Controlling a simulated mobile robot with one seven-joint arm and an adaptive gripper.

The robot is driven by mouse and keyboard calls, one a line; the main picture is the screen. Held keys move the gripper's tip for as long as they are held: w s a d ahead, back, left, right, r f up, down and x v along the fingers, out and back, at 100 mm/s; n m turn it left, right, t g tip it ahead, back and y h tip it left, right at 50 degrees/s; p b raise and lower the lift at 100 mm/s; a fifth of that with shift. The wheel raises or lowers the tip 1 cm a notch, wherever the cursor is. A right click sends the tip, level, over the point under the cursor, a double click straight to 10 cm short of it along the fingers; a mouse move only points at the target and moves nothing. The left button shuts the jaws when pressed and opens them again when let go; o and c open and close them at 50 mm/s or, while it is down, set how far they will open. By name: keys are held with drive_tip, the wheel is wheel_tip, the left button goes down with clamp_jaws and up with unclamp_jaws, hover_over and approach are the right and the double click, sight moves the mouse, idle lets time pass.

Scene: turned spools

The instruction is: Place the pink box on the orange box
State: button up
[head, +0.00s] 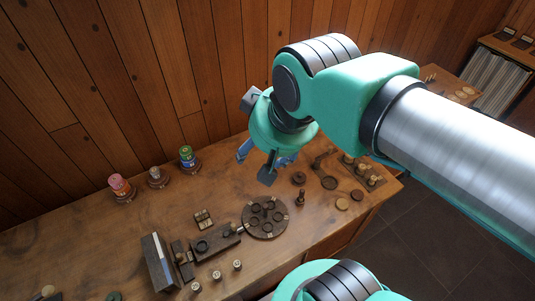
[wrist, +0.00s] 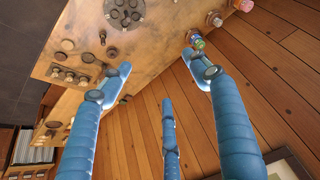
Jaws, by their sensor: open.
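I cannot make out a clear pink box or orange box in either view. A pink, rounded spool-like thing (head: 119,184) stands on a dark round base at the left back of the table; it also shows at the top of the wrist view (wrist: 243,5). My gripper (head: 266,158) is above the back of the table, right of the pink thing and well apart from it, and partly hidden by my arm. In the wrist view its blue fingers (wrist: 160,78) are spread with nothing between them.
A green spool (head: 187,155) and a grey one (head: 156,175) stand on round bases along the back. A dark round plate with cups (head: 265,217) is mid-table. A wooden device (head: 215,243) and small pegs are in front. A wooden wall (head: 130,70) rises behind. The table's left part is fairly clear.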

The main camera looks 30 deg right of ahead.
drive_tip(key=shift+s+d+f, duration=0.25)
drive_tip(key=shift+s+f, duration=0.3)
drive_tip(key=shift+s, duration=0.35)
drive_tip(key=shift+f, duration=0.1)
wheel_tip(320, 180, down, 12)
drive_tip(key=b, duration=1.2)
